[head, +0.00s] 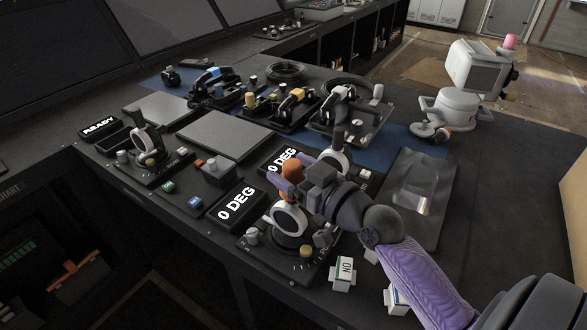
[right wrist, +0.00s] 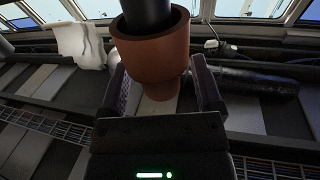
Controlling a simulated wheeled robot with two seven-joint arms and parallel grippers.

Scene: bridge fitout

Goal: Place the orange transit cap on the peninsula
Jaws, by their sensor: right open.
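The orange transit cap (head: 291,171) shows small at the front console, beside the 0 DEG displays and partly hidden by my right gripper (head: 289,182). In the right wrist view the cap (right wrist: 150,52) is large and brownish orange, with a dark cylinder running into its wide end. My right gripper (right wrist: 160,88) is open, with one finger on each side of the cap's narrower part. I cannot tell whether either finger touches it. My left gripper is not in view. I cannot tell which surface is the peninsula; a broad dark worktop (head: 490,205) extends to the right.
A front 0 DEG display (head: 238,205) and a lever unit with a white ring (head: 289,222) stand close to my right gripper. Several control units stand behind on a blue mat (head: 425,150). The worktop's right side is largely bare.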

